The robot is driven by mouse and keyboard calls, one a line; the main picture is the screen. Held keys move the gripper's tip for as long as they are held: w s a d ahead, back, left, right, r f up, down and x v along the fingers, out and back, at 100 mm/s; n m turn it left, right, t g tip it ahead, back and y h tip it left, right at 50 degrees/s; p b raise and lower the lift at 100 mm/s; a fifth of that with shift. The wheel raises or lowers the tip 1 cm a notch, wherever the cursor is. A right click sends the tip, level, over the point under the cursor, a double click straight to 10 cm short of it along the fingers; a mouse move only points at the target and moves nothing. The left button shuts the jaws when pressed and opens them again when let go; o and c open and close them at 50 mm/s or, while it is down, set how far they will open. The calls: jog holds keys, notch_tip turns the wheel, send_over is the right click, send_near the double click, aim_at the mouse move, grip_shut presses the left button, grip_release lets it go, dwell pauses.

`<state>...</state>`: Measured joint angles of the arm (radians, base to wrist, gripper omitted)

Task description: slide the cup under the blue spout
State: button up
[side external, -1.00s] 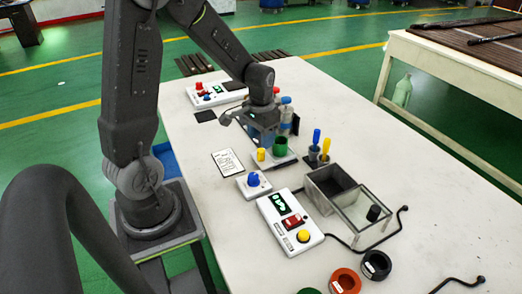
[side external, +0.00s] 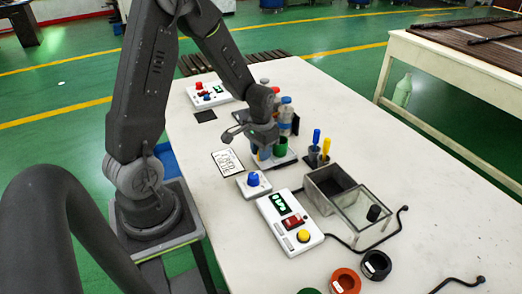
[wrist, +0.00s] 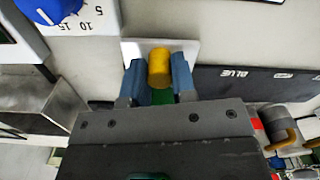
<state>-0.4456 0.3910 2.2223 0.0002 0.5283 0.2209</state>
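The green cup (side external: 281,148) stands on a white plate below the bottles, with a yellow peg beside it. In the wrist view the yellow peg (wrist: 159,66) stands upright on a white plate (wrist: 130,50). A little of the green cup (wrist: 161,98) shows just behind it, mostly hidden by my gripper. My gripper (wrist: 159,74) has one blue fingertip against each side of the peg, with no clear gap. In the side view my gripper (side external: 262,148) is low beside the cup and covers the peg. The blue spout cannot be made out.
A dark strip marked BLUE (wrist: 236,73) lies close right of the peg. Bottles (side external: 286,112) stand behind the cup. A holder with blue and yellow tools (side external: 319,155) is to the right.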

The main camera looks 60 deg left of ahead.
grip_shut()
jog(key=a, duration=1)
jog(key=o, duration=0.5)
grip_release()
jog(key=shift+r, duration=0.1)
notch_tip(320, 180, up, 14)
